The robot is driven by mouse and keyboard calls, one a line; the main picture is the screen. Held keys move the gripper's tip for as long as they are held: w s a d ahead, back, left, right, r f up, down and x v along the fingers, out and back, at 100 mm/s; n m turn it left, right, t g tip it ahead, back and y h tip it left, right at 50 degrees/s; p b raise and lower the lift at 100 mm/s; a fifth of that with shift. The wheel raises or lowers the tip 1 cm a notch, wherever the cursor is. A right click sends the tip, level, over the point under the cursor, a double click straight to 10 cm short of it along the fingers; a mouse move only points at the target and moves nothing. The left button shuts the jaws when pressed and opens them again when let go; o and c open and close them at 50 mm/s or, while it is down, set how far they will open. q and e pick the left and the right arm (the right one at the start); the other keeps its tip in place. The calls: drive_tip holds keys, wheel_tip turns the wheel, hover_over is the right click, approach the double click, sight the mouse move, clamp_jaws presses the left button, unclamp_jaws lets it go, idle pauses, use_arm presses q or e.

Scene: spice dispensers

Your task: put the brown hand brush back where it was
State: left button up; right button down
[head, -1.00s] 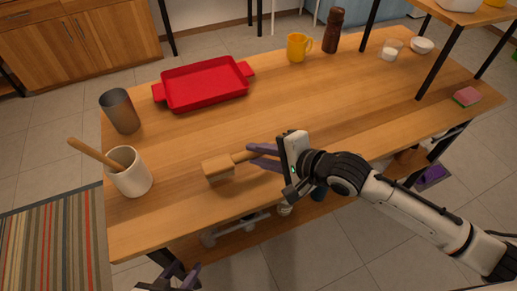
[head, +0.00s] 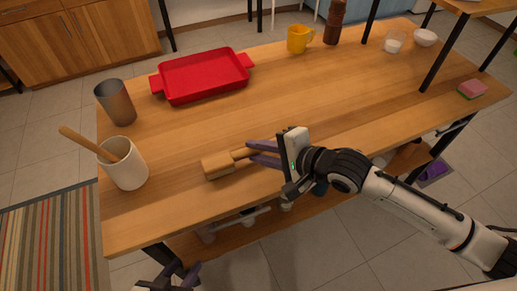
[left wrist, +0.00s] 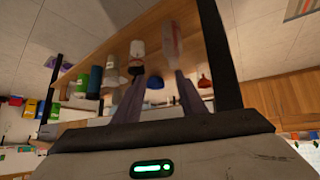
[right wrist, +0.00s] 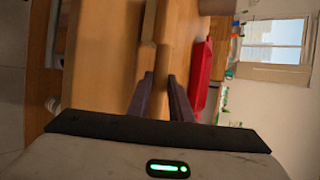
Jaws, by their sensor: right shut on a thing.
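The brown hand brush (head: 217,166) is near the front edge of the wooden table, its block head to the left and its handle to the right. My right gripper (head: 256,153) is shut on the handle, its purple fingers on either side of it. Whether the brush touches the tabletop or hangs just above it, I cannot tell. In the right wrist view, part of the brush (right wrist: 150,22) shows beyond the fingers (right wrist: 160,80). My left gripper (head: 182,272) is low, in front of the table; in the left wrist view its fingers (left wrist: 158,78) are apart and empty.
On the table (head: 310,110) stand a white crock (head: 126,172) with a wooden utensil, a metal cup (head: 117,104), a red tray (head: 203,76), a yellow mug (head: 299,39), a brown mill (head: 334,22) and a sponge (head: 472,89). The table's middle is clear.

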drive_tip(key=shift+f, duration=0.35)
drive_tip(key=c, duration=1.5)
unclamp_jaws()
drive_tip(key=shift+f, duration=0.1)
